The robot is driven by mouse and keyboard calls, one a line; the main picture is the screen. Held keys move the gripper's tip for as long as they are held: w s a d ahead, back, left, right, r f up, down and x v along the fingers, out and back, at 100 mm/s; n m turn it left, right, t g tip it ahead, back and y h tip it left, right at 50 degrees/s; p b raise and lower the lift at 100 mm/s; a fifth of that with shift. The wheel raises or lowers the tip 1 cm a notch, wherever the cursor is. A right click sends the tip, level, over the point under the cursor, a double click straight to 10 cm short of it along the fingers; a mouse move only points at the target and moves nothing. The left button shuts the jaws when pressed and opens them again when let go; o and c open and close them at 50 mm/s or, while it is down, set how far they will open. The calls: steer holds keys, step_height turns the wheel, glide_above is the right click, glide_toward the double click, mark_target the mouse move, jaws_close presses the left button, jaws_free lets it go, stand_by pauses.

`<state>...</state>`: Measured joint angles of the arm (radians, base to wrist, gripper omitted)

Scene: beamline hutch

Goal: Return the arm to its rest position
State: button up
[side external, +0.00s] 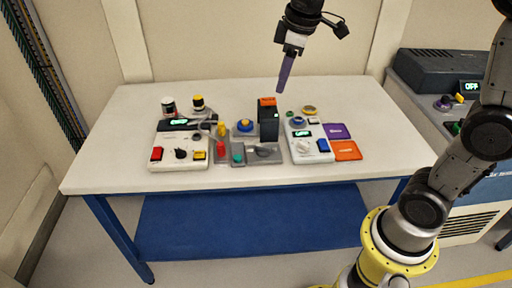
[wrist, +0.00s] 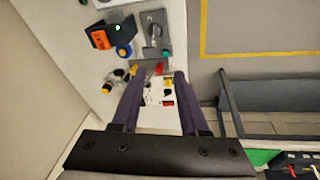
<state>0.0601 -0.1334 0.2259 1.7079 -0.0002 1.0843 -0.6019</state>
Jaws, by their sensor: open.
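My gripper (side external: 281,88) hangs in the air above the back of the white table (side external: 100,170), its purple fingers pointing down. It is well clear of the devices below. In the wrist view my gripper (wrist: 157,76) shows two purple fingers spread apart with nothing held between them. The left control box (wrist: 160,93) is seen beyond the gap. In the side view my arm rises from the yellow base ring at lower right, and part of it runs out of the frame at the top.
The table carries a left control box (side external: 180,142), a dark upright block (side external: 268,122), a lever box (side external: 263,153), a right control box (side external: 308,146), and purple (side external: 336,131) and orange (side external: 345,151) cards. A dark instrument (side external: 440,72) stands at right. The table's left end is clear.

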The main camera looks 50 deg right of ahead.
steer(key=s+a+r+m+t, duration=0.2)
steer(key=s, duration=1.2)
steer(key=s+f+m, duration=0.4)
steer(key=s+f, duration=0.2)
steer(key=shift+t, duration=0.3)
steer(key=shift+s+a+f, duration=0.1)
